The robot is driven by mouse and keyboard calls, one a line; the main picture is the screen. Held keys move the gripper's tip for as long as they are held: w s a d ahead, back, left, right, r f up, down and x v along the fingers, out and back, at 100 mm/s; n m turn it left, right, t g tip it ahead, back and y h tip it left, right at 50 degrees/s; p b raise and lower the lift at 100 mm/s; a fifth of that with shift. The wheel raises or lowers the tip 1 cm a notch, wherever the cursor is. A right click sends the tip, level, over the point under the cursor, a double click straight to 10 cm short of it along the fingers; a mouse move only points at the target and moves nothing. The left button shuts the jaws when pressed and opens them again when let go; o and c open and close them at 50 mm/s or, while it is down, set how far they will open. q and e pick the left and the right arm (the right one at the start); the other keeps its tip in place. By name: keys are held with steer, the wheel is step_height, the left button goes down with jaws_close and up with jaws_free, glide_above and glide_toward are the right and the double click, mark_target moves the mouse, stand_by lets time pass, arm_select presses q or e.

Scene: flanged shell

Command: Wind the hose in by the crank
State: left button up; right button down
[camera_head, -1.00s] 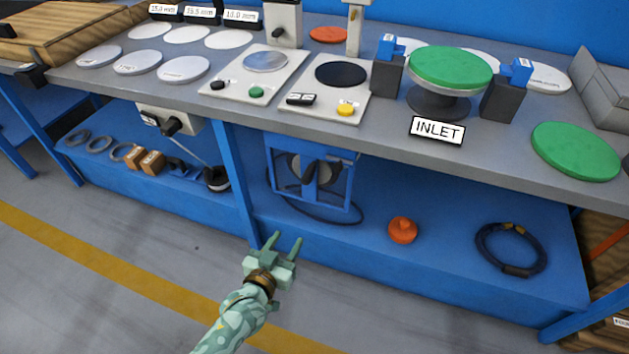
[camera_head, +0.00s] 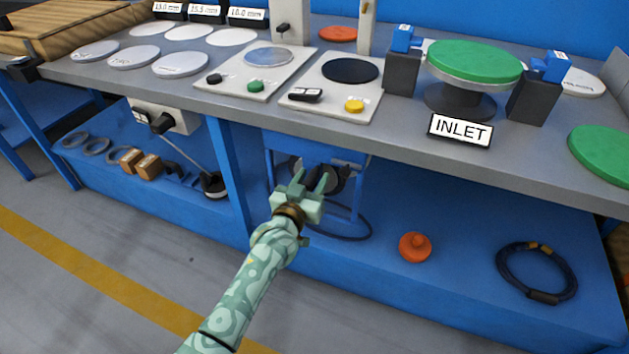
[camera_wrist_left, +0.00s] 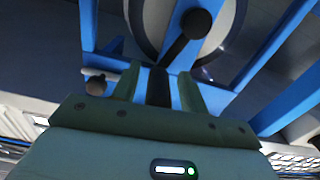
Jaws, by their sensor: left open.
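The hose reel (camera_head: 343,172) hangs in a blue frame (camera_head: 358,205) under the bench. My left gripper (camera_head: 309,180) is open and empty in front of it, covering much of the reel and the crank in the head view. The dark hose (camera_head: 352,238) loops on the blue shelf below the reel. My right gripper is not in view.
The bench edge and INLET sign (camera_head: 460,131) overhang the shelf. A blue leg (camera_head: 229,175) stands left of the reel. An orange knobbed piece (camera_head: 415,246) and a dark coil (camera_head: 537,273) lie to the right on the shelf, with clear room between.

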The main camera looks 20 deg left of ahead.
arm_select(q)
steer(key=shift+w, duration=0.4)
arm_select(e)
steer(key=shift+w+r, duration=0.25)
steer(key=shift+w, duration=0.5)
arm_select(q)
jaws_close()
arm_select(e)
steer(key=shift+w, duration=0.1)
arm_select(q)
steer(key=shift+s+d+p, duration=0.1)
steer(key=shift+d+p, duration=0.05)
steer(key=shift+p, duration=0.25)
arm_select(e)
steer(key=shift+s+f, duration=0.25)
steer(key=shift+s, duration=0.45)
